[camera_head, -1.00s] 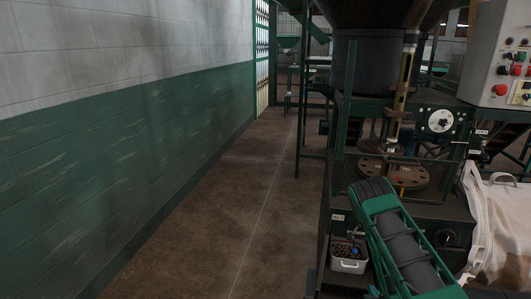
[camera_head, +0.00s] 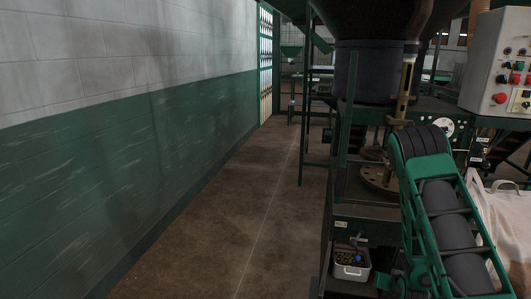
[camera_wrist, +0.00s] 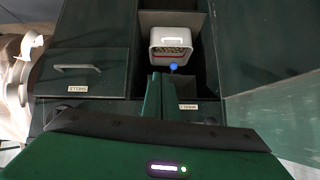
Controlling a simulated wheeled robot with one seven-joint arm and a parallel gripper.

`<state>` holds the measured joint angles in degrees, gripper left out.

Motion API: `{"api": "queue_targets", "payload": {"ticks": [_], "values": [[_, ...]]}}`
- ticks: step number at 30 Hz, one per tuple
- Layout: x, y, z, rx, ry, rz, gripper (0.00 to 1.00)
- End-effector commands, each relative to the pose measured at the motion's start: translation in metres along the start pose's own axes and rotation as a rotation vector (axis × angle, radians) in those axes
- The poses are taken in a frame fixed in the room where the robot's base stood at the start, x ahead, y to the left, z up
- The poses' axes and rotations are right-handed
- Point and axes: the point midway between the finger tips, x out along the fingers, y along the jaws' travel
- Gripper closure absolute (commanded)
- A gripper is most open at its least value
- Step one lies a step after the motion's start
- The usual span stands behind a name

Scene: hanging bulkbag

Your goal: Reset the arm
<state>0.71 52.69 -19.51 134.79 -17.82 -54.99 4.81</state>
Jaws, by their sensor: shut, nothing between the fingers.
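My gripper (camera_wrist: 160,80) shows in the wrist view as narrow green fingers beyond the wide green and black hand. The fingers are shut with nothing between them. They point toward a small white container (camera_wrist: 171,43) in an open bay of a dark green cabinet, and appear apart from it. The container holds small items, and a blue round thing (camera_wrist: 173,68) shows at its near side. In the head view the container (camera_head: 350,265) sits low beside my green and black arm, which is raised at the right. My fingers cannot be made out there.
A drawer with a handle (camera_wrist: 78,67) is left of the bay. A machine with a round plate (camera_head: 380,178), a control box (camera_head: 497,60) and a white bulk bag (camera_head: 505,215) crowd the right. The floor (camera_head: 240,215) along the green and white wall (camera_head: 120,140) is clear.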

Motion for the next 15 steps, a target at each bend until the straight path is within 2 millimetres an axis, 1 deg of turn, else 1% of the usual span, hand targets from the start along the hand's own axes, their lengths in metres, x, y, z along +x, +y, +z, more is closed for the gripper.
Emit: {"api": "queue_targets", "payload": {"ticks": [1, 6, 11, 15], "values": [[-0.010, 0.001, -0.013, 0.000, -0.015, 0.006, 1.00], [-0.043, 0.006, -0.036, -0.005, -0.103, 0.035, 1.00], [-0.082, 0.015, -0.054, -0.005, -0.184, 0.064, 1.00], [-0.120, 0.022, -0.065, -0.001, -0.256, 0.087, 1.00]]}}
